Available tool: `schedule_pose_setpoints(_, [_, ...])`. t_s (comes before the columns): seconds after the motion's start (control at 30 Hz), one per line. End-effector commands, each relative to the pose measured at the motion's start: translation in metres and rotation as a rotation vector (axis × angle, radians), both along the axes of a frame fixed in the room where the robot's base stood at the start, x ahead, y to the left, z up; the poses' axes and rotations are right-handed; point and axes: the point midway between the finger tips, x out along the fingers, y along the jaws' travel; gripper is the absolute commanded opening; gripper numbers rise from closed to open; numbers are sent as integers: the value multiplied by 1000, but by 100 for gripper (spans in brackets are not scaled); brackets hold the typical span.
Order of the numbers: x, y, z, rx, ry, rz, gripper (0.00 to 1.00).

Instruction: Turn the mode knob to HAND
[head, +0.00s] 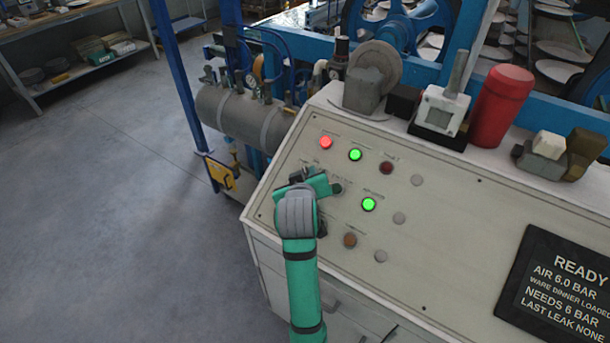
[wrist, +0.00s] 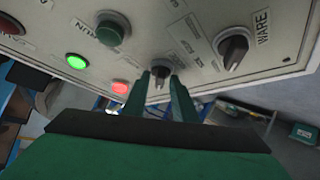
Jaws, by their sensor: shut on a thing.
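The mode knob (wrist: 159,72), a dark rotary knob with a pale pointer, sits on the sloped cream panel (wrist: 198,78). In the wrist view my gripper (wrist: 160,80) has its two green fingers on either side of this knob, shut on it. The small labels around it are too tilted and blurred to read, so I cannot tell its set position. In the head view my gripper (head: 303,178) is at the panel's left part and its wrist hides the knob.
A second knob marked WARE (wrist: 233,47) is close by on the right in the wrist view. A green button (wrist: 112,29), red lamp (head: 325,142) and green lamps (head: 355,155) are near. A READY display (head: 565,290) is at lower right; a red canister (head: 501,97) stands behind.

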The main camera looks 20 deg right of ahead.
Motion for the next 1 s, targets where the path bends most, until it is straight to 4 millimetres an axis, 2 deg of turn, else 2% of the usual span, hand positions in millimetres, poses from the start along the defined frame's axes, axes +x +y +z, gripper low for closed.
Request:
schedule_pose_setpoints(0.43, [0,-1,0,-4,5,9,3])
schedule_pose_setpoints(0.47, [0,-1,0,-4,5,9,27])
schedule_pose_setpoints(0.5, [0,-1,0,-4,5,9,30])
schedule_pose_setpoints(0.83, [-2,1,1,-3,5,10,30])
schedule_pose_setpoints(1.0, [-19,8,11,-4,4,10,30])
